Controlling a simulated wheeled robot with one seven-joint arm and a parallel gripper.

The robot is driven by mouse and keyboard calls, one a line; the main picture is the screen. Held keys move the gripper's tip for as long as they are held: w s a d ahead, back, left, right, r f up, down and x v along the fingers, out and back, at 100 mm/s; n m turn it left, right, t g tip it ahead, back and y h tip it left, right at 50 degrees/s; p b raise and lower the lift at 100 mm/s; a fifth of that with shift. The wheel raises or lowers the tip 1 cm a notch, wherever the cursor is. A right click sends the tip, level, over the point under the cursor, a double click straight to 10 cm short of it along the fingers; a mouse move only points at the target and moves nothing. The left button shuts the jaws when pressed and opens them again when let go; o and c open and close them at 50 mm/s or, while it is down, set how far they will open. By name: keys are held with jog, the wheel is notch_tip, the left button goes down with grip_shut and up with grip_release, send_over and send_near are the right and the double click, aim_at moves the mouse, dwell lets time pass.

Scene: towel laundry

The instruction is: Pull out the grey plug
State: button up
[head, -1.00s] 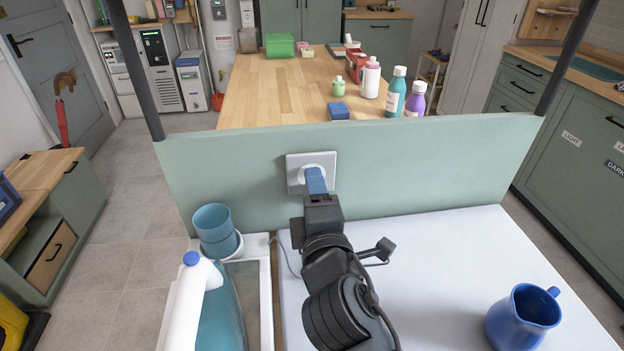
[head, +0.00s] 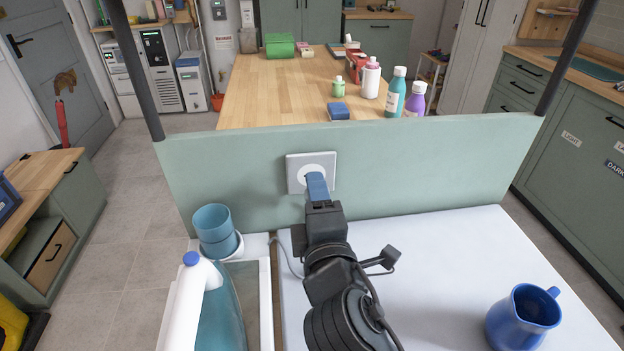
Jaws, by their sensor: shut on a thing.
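The white wall socket (head: 296,172) is on the green upright panel, and more of its round face shows now. My gripper (head: 316,182), with blue fingers, is shut just in front of the socket, at the lower middle of its face. The grey plug is hidden between and behind the fingers; I hold it, but its body cannot be made out. I cannot tell whether its pins are fully clear of the socket. A thin grey cord (head: 288,262) runs down behind my arm to the worktop.
The green panel (head: 430,165) stands across the back of the white worktop (head: 450,260). A blue jug (head: 523,318) is at the right front. The worktop's middle right is clear.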

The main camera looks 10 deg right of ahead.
jog(key=shift+s, duration=2.15)
jog(key=o, duration=1.5)
jog(key=shift+c, duration=0.2)
jog(key=shift+s, duration=0.1)
